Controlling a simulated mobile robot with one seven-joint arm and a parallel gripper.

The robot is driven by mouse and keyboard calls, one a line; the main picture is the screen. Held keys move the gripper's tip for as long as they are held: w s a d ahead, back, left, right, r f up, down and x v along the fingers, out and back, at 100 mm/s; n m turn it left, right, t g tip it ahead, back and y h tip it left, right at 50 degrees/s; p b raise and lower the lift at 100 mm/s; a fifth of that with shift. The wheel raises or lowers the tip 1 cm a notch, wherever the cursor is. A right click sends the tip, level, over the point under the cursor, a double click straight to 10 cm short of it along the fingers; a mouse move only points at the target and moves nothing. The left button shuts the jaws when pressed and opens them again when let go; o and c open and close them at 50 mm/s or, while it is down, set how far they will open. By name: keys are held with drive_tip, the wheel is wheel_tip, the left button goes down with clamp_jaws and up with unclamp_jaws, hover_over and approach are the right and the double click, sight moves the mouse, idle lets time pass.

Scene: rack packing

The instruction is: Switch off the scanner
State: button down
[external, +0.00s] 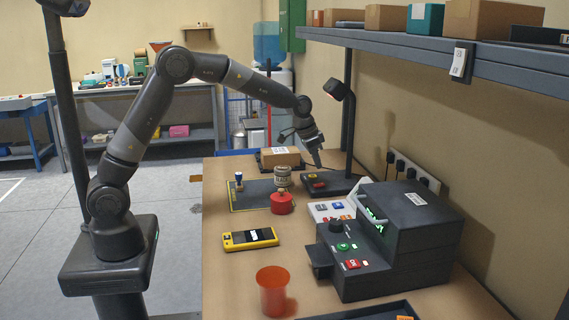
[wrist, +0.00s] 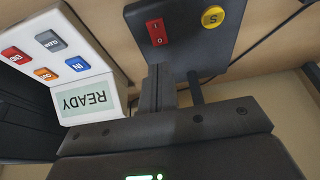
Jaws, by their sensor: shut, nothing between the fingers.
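The scanner has a dark base (external: 338,186) with a post and a head (external: 337,90) above it, at the back right of the bench. On the base, a red rocker switch (wrist: 157,32) and a yellow round button (wrist: 212,17) marked S show in the wrist view. The switch also shows small in the external view (external: 319,185); which side is pressed I cannot tell. My gripper (external: 318,163) points down just above the scanner base, shut and empty. In the wrist view its closed fingertips (wrist: 160,70) are below the switch in the picture, with no clear contact.
A white keypad unit (wrist: 92,98) reading READY, with several coloured buttons, lies beside the scanner base. A dark machine (external: 400,235) stands in front right.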

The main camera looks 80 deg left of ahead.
sight(321, 184)
drive_tip(key=x, duration=0.6)
drive_tip(key=shift+s+f, duration=0.1)
drive_tip(key=shift+s, duration=0.3)
drive_tip(key=shift+w+f, duration=0.1)
drive_tip(key=shift+f, duration=0.15)
drive_tip(key=shift+s, duration=0.9)
drive_tip(key=shift+r, duration=0.35)
drive_tip(key=v, duration=1.3)
drive_tip(key=shift+w+r, duration=0.3)
